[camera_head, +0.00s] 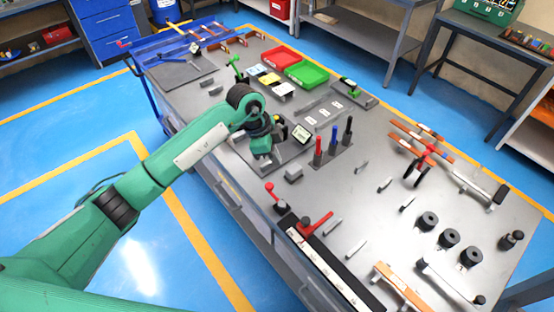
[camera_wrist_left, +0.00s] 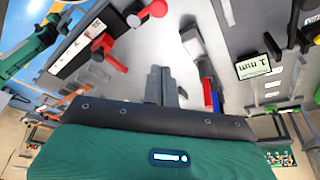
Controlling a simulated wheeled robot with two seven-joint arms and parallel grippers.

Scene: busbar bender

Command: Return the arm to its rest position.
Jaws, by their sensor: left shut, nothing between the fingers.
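My green left arm (camera_head: 140,185) reaches in from the left of the head view, stretched out over the near edge of the workbench (camera_head: 215,140). Its left gripper (camera_head: 262,158) hangs above the left middle of the bench top. In the left wrist view the fingers of the left gripper (camera_wrist_left: 161,85) are together, with nothing between them. My right gripper is in neither view.
Close to the gripper are a small display (camera_head: 302,133), a grey block (camera_head: 293,174) and red, blue and black upright handles (camera_head: 333,139). A red-handled clamp (camera_head: 312,222) sits on the near edge. Blue floor (camera_head: 75,135) lies open left of the bench.

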